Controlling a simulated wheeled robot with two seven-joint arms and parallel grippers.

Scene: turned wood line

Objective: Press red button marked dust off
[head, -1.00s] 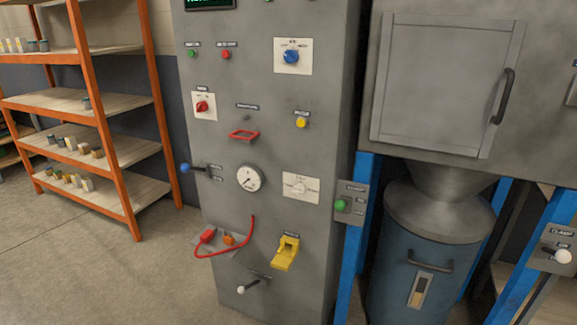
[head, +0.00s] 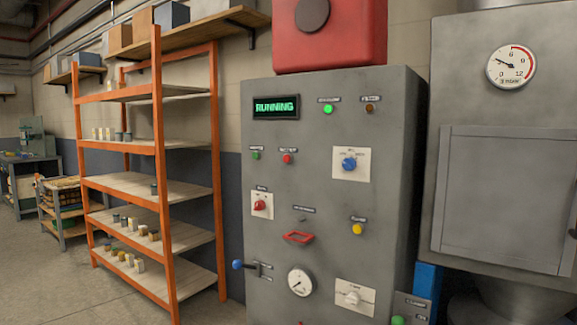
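A small round red button (head: 287,159) sits on the upper left part of the grey control cabinet (head: 340,225). A small dark label is above it, too small to read with certainty. A green button (head: 256,155) is just to its left. The display (head: 276,106) above reads RUNNING in green. Neither of my grippers is in the head view, and nothing covers the red button.
An orange shelf (head: 160,190) stands left; a grey hopper unit (head: 470,90) stands right.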

